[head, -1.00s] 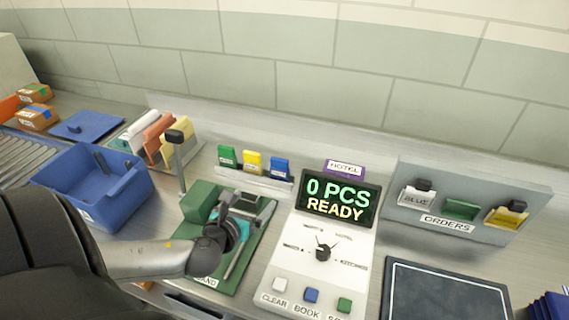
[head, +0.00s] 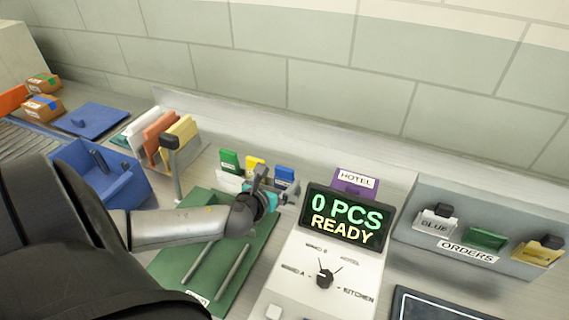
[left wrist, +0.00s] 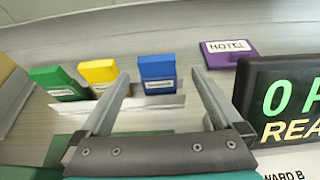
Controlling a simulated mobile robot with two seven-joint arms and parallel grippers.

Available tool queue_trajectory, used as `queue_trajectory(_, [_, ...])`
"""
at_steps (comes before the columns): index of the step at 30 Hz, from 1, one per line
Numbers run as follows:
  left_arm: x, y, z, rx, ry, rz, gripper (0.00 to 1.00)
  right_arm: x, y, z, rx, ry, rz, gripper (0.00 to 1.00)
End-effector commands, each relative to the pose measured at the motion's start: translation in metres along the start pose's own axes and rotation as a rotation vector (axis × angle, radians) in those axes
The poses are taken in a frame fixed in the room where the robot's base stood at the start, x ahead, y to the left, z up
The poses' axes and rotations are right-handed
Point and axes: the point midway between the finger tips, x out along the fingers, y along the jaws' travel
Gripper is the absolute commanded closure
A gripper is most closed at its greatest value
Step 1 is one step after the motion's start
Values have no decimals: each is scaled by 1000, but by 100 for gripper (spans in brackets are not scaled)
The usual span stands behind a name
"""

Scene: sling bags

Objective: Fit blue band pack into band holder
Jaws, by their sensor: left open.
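The blue band pack (head: 284,175) stands upright in a pale rack, to the right of a yellow and a green pack. In the left wrist view the blue pack (left wrist: 158,74) shows between the two fingers of my left gripper (left wrist: 160,82), with gaps on both sides. In the head view my left gripper (head: 278,192) is open, close to the rack and partly covering it. A green board (head: 228,268) with two metal rods lies under my left forearm, its label cut off. I cannot tell which part is the band holder. My right gripper is not seen.
The yellow pack (left wrist: 98,76) and green pack (left wrist: 58,84) stand close to the left finger. A counter display (head: 345,218) and a purple HOTEL card (left wrist: 230,48) are to the right. A post (head: 172,165) and a blue bin (head: 103,187) are to the left.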

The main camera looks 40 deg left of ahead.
Motion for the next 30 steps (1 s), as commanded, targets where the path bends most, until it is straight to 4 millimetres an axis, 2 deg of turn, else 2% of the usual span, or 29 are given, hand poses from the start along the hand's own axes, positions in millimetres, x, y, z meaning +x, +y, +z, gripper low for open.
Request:
queue_trajectory(3, [17,0,0,-1,-2,1,0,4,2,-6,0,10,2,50])
queue_trajectory(14, [38,1,2,1,-1,0,0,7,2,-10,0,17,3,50])
queue_trajectory(24, [76,4,8,-2,-1,0,0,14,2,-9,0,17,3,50])
queue_trajectory(30, [84,4,8,0,0,-1,0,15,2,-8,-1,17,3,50])
